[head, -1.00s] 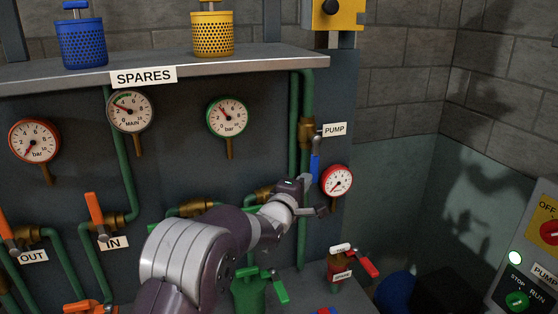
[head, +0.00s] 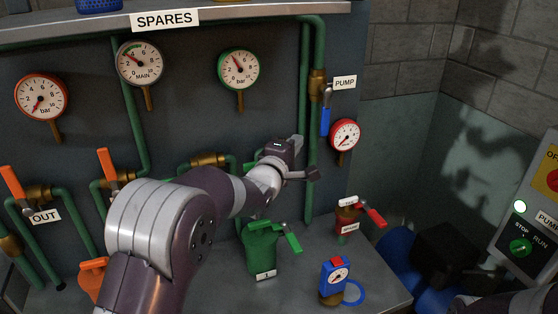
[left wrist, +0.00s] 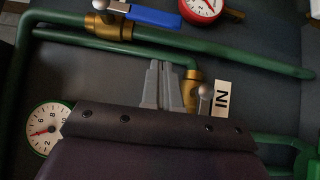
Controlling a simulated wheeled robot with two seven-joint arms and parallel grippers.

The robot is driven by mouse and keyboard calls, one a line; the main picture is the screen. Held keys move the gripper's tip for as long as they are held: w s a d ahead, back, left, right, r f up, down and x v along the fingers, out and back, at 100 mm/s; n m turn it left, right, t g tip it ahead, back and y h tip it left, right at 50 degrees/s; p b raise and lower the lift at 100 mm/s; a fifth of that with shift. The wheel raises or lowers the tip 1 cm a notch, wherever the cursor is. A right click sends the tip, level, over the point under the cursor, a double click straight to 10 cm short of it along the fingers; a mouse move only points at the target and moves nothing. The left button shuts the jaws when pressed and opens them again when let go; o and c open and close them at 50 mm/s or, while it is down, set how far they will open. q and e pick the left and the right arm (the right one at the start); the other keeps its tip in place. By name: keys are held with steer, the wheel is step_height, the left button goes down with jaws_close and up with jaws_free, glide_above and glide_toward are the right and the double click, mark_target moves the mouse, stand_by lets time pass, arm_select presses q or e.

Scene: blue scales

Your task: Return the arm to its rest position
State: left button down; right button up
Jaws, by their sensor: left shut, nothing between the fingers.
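My left arm reaches in from the bottom of the head view. Its gripper (head: 299,144) is in front of the pipe panel, left of and apart from the blue-handled PUMP valve (head: 325,121). In the left wrist view the grey fingers (left wrist: 161,84) are together with nothing between them. The blue valve handle (left wrist: 150,15) also shows there, beyond the fingertips. A dark link of my right arm shows at the lower right of the head view, but its gripper is out of the picture.
A red gauge (head: 345,135) hangs beside the PUMP valve. A green filter housing (head: 261,248), a red-handled spare valve (head: 350,217) and a blue gauge device (head: 334,279) stand on the bench (head: 385,285). A pump switch box (head: 530,235) is at right.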

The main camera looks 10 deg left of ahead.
arm_select(q)
steer(key=s+a+b, duration=0.1)
steer(key=s, duration=0.5)
steer(key=s+a+f+m+g+y, duration=0.2)
steer(key=s+f+m+g, duration=0.25)
steer(key=f, duration=0.25)
steer(key=s+a+f+m+g+y, duration=0.1)
steer(key=s+f+m+g, duration=0.35)
steer(key=f, duration=0.35)
steer(key=s+f+m+g+p, duration=0.1)
steer(key=s+f+m+g, duration=0.2)
steer(key=s, duration=0.7)
steer(key=s+f+m+g, duration=0.3)
steer(key=s+m+g, duration=0.1)
steer(key=s, duration=0.5)
steer(key=shift+s+a+f+g+p, duration=0.3)
steer(key=shift+s+a+p, duration=0.05)
steer(key=shift+a+p, duration=0.05)
